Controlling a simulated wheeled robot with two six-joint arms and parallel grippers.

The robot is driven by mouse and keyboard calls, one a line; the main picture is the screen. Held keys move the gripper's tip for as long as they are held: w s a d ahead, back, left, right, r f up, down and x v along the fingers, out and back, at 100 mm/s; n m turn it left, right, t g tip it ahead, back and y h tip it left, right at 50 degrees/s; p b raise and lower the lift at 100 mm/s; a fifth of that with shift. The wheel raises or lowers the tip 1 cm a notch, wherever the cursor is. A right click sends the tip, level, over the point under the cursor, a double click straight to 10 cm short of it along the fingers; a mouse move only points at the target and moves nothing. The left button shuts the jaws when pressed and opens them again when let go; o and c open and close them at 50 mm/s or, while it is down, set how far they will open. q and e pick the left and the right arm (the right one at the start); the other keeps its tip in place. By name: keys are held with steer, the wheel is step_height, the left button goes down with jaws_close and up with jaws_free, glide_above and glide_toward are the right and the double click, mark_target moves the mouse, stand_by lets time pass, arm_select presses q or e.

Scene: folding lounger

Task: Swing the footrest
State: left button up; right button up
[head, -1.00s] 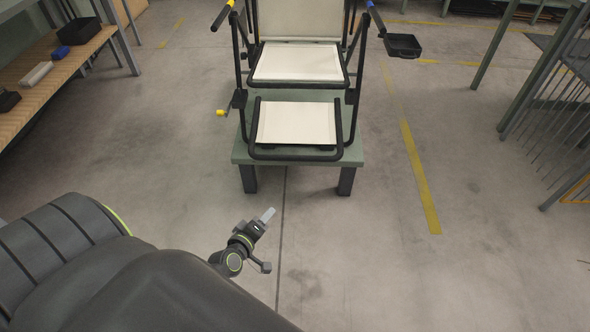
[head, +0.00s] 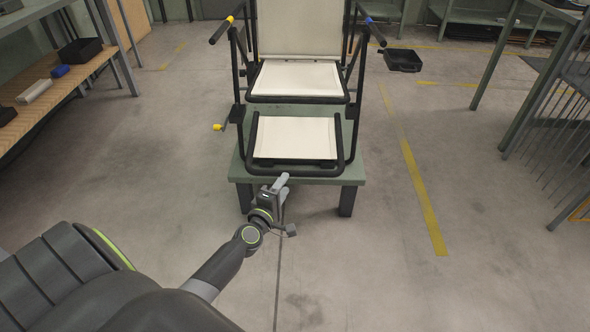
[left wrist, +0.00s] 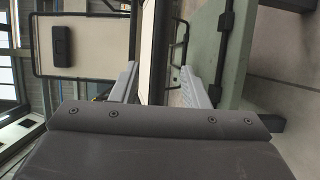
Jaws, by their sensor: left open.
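The lounger's footrest (head: 294,137) is a cream panel in a black tube frame. It slopes down at the front of the lounger, below the cream seat (head: 297,78). My left gripper (head: 281,183) is at the footrest's lower front edge, left of its middle. In the left wrist view the left gripper's two grey fingers (left wrist: 158,85) are spread apart, with a dark bar and cream panel edge (left wrist: 151,50) showing between them. I cannot tell whether either finger touches it. My right gripper is not in view.
The lounger stands on a green platform (head: 240,170) with dark legs. A yellow-ended crank (head: 218,127) sticks out at the left. A wooden-topped bench (head: 50,95) stands at the left. The floor around the platform is clear.

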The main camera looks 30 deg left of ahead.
mark_target(294, 172)
arm_select(q)
steer(key=w, duration=0.2)
steer(key=w+b, duration=0.1)
steer(key=w, duration=0.2)
steer(key=w+a, duration=0.1)
steer(key=w, duration=0.1)
steer(key=shift+w+f+b, duration=0.15)
steer(key=shift+f+b, duration=0.1)
steer(key=shift+b, duration=0.05)
steer(key=shift+w+a, duration=0.2)
steer(key=shift+w, duration=0.4)
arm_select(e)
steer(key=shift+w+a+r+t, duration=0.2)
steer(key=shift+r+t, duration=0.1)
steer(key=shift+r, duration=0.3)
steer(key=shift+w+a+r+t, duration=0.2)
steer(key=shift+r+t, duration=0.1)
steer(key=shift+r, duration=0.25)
arm_select(q)
steer(key=shift+c, duration=0.4)
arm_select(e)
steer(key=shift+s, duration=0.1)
arm_select(q)
jaws_close()
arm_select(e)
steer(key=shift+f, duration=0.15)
